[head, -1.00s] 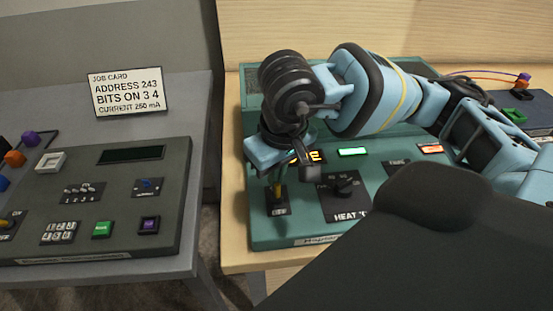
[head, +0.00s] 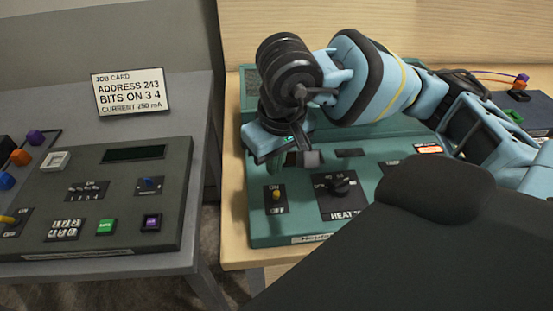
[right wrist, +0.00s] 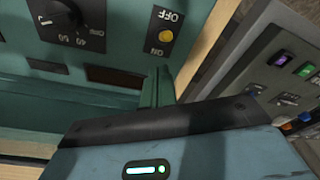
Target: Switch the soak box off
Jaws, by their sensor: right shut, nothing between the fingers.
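The soak box is the green console (head: 300,215) on the wooden table. Its yellow toggle switch (head: 276,195) sits on a black plate marked ON at the top and OFF at the bottom. The toggle also shows in the right wrist view (right wrist: 165,36), uncovered, with OFF and ON beside it. My right gripper (head: 281,170) is shut and empty, just above and behind the toggle, apart from it. Two display windows behind the controls are dark; an orange-red lamp (head: 428,149) at the right is lit. My left gripper is out of view.
A black heat dial (head: 341,187) sits right of the toggle. A grey console (head: 100,245) stands on a separate grey table to the left, with a job card (head: 131,92) behind it. A dark blue box (head: 525,105) lies at the far right.

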